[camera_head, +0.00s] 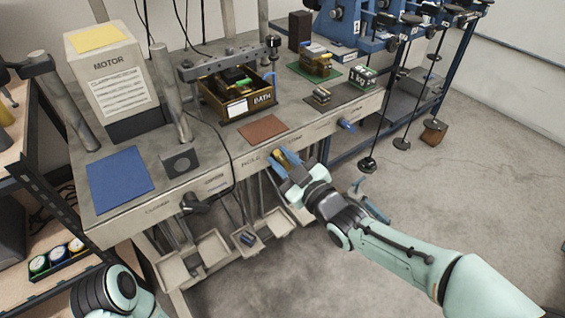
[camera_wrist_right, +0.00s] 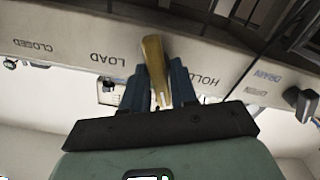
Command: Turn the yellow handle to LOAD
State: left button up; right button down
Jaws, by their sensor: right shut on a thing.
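The yellow handle (camera_wrist_right: 155,70) sits on the front edge of the bench, between the words LOAD and HOLD in the right wrist view. It points down, a little tilted, from the edge. My right gripper (camera_wrist_right: 160,90) is shut on it, with one blue-grey finger on each side. In the head view the handle (camera_head: 283,156) shows as a small yellow piece at the fingertips of my right gripper (camera_head: 282,168); its lower part is hidden. My left arm shows at the lower left of the head view, but its gripper is out of view.
A dark handle (camera_head: 195,203) is on the bench front at left and a blue handle (camera_head: 346,125) at right. Several small trays (camera_head: 212,246) hang below the edge. A wooden BATH box (camera_head: 213,104), a MOTOR box (camera_head: 112,75) and a blue mat (camera_head: 118,178) are on top.

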jog(key=m, duration=0.2)
jog(key=shift+w+d+m+b, duration=0.1)
jog(key=shift+m+b, duration=0.2)
jog(key=shift+m, duration=1.9)
jog(key=m, duration=0.3)
jog(key=shift+d+m+p, duration=0.1)
jog(key=shift+m+p, duration=0.2)
pick_arm(q)
jog(key=shift+w+d+r+t+p, duration=0.15)
jog(key=shift+w+r+t+p, duration=0.35)
jog(key=shift+w+r, duration=0.35)
pick_arm(e)
jog(key=shift+w+f+m, duration=0.1)
jog(key=shift+m, duration=1.8)
jog(key=c, duration=1.1)
grip_release()
